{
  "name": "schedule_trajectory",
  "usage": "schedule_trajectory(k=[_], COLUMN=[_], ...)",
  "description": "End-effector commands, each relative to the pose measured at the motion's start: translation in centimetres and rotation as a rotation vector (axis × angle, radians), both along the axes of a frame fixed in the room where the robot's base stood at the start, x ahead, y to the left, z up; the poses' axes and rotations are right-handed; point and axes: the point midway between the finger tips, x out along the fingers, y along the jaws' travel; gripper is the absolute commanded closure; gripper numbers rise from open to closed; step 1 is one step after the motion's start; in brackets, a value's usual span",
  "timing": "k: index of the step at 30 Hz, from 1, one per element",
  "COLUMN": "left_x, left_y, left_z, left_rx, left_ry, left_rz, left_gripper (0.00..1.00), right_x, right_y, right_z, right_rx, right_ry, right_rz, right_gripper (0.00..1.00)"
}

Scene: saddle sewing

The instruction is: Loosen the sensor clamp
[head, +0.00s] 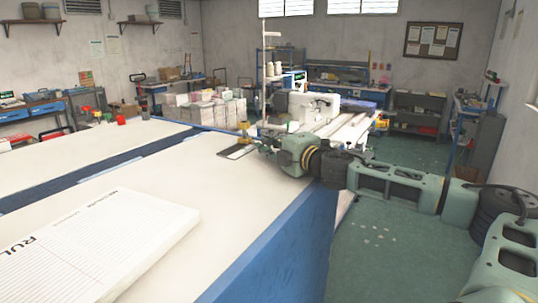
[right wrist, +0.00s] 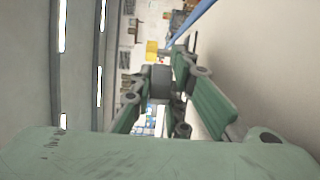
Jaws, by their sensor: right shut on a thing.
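My right gripper (head: 264,146) reaches in from the right over the far right corner of the white table. In the right wrist view its two green fingers close in from both sides on a dark grey block (right wrist: 160,77), which appears to be the sensor clamp. A yellow piece (right wrist: 152,50) shows just beyond it. In the head view a small brass-yellow part (head: 244,140) stands by the fingertips, above a dark flat plate (head: 237,152) on the table. The gripper hides most of the clamp there. My left gripper is in neither view.
The white table (head: 150,165) has a blue side and a dark blue strip across it. A ruled pad (head: 100,245) lies at its near left. A white sewing machine (head: 313,107) stands beyond the gripper. Green floor (head: 400,250) is open at the right.

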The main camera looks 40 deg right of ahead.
Motion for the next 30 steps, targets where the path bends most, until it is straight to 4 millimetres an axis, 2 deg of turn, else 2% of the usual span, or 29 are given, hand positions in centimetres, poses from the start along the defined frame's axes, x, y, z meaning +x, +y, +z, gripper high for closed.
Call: schedule_trajectory(k=[1, 2, 7, 18, 24, 30], left_x=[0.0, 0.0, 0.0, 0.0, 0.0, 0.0], left_y=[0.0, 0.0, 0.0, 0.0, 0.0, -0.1], left_z=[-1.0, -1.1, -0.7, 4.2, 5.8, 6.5], left_rx=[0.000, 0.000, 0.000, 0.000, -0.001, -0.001], left_ry=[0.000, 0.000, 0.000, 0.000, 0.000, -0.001], left_rz=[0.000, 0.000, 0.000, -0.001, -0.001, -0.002], left_gripper=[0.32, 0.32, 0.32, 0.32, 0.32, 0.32], right_x=[0.0, 0.0, 0.1, 0.1, 0.1, 0.1], right_y=[-0.4, -0.4, -0.3, -0.3, -0.3, -0.2], right_z=[-0.5, -0.4, 0.2, 1.0, 0.9, 0.6], right_rx=[-0.002, -0.001, 0.002, 0.003, 0.000, -0.001], right_ry=[0.000, 0.000, 0.000, -0.006, -0.010, -0.008], right_rz=[0.035, 0.062, 0.210, 0.468, 0.551, 0.598], right_gripper=[1.00, 1.00, 1.00, 1.00, 1.00, 1.00])
